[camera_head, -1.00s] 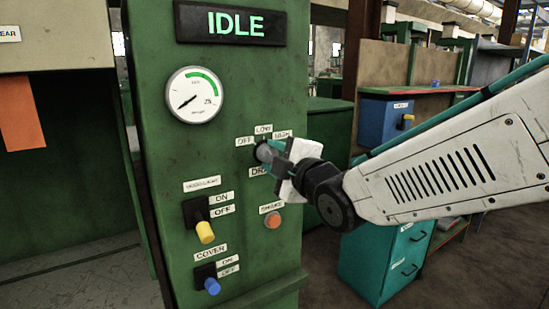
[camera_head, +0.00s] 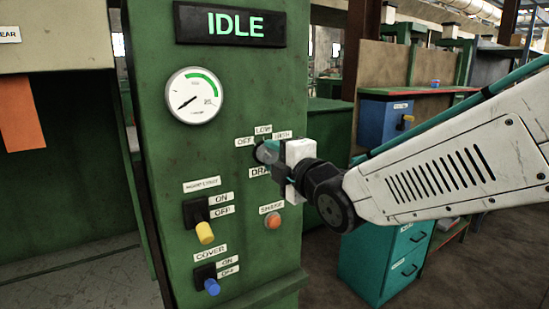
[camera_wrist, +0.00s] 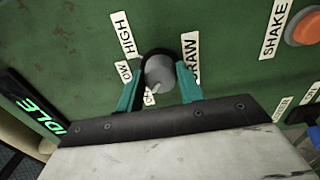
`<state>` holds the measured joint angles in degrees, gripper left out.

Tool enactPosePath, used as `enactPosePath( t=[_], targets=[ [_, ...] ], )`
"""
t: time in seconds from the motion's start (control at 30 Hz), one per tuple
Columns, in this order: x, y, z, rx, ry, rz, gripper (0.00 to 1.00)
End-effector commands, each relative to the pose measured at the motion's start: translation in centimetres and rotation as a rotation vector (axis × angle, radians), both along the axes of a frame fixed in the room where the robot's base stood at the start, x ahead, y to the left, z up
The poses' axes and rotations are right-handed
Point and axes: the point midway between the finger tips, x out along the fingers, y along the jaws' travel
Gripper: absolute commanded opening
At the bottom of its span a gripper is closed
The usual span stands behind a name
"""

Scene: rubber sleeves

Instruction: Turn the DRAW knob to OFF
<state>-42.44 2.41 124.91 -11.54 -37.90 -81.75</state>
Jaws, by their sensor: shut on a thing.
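The grey DRAW knob (camera_head: 262,152) sits on a green machine panel, under the OFF (camera_head: 244,142), LOW (camera_head: 263,131) and HIGH (camera_head: 283,135) labels. In the wrist view the knob (camera_wrist: 159,70) lies between the two teal fingers of my gripper (camera_wrist: 160,80), which is shut on it. A small pale mark on the knob's face points to the lower left in that view, toward a label partly hidden by a finger. My gripper (camera_head: 271,153) reaches the knob from the right in the head view and covers part of the DRAW label.
The panel also carries a display reading IDLE (camera_head: 236,24), a round gauge (camera_head: 194,95), a yellow-handled switch (camera_head: 204,232), a blue COVER switch (camera_head: 211,286) and an orange SHAKE button (camera_head: 273,220). A teal drawer cabinet (camera_head: 385,262) stands behind my arm.

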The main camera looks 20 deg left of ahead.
Motion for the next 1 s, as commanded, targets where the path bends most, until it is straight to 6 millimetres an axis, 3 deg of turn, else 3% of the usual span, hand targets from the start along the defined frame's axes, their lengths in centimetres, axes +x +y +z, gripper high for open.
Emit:
enactPosePath(
  t=[0.07, 0.1, 0.17, 0.2, 0.57, 1.0],
  targets=[
    [0.0, 0.0, -0.1, -0.002, 0.001, 0.001, 0.14],
    [0.0, 0.0, -0.1, -0.002, 0.001, 0.001, 0.39],
    [0.0, 0.0, -0.1, -0.002, 0.001, 0.001, 0.56],
    [0.0, 0.0, -0.1, -0.002, 0.001, 0.001, 0.58],
    [-0.5, -0.6, 0.0, 0.0, 0.0, 0.0, 0.58],
    [-4.7, -5.6, 0.0, -0.001, 0.001, -0.001, 0.58]
  ],
)
